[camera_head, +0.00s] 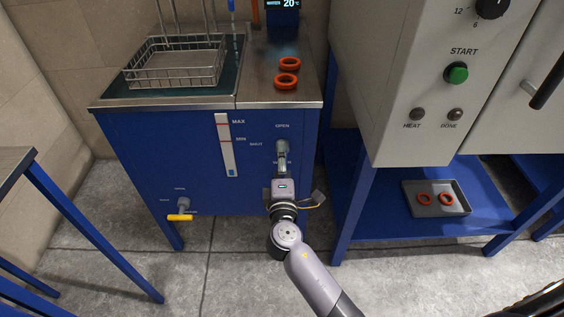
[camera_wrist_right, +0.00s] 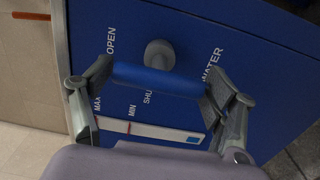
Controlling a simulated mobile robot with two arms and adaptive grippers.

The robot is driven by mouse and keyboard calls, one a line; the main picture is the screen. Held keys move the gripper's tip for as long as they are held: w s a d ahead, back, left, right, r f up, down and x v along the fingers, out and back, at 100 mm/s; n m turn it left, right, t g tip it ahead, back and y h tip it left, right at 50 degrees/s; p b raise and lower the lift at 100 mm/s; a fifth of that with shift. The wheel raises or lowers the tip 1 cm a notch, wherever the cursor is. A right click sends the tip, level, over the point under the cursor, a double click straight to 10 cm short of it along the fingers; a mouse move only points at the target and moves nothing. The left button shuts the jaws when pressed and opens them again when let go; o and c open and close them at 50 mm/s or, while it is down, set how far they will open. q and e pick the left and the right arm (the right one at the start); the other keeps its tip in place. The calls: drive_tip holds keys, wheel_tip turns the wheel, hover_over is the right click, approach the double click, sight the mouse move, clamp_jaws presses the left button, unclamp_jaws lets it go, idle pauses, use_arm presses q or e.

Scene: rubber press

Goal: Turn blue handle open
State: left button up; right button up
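The blue handle (camera_wrist_right: 157,80) is a short bar in front of a grey round stem (camera_wrist_right: 159,54) on the blue tank front (camera_head: 225,190). In the right wrist view it lies crosswise, between the OPEN and WATER labels, beside the partly covered SHUT label. My right gripper (camera_wrist_right: 158,78) is open, one finger at each end of the bar; I cannot tell whether they touch it. In the head view my right gripper (camera_head: 282,152) is at the valve below the OPEN label and hides the handle. My left gripper is not in view.
A yellow handle (camera_head: 180,217) sits lower left on the tank. A wire basket (camera_head: 175,65) and two orange rings (camera_head: 287,80) are on top. The grey press cabinet (camera_head: 395,90) stands close on the right, with a tray (camera_head: 437,208) of rings on the shelf below.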

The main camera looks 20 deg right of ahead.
drive_tip(key=shift+o, duration=0.8)
drive_tip(key=v, duration=1.2)
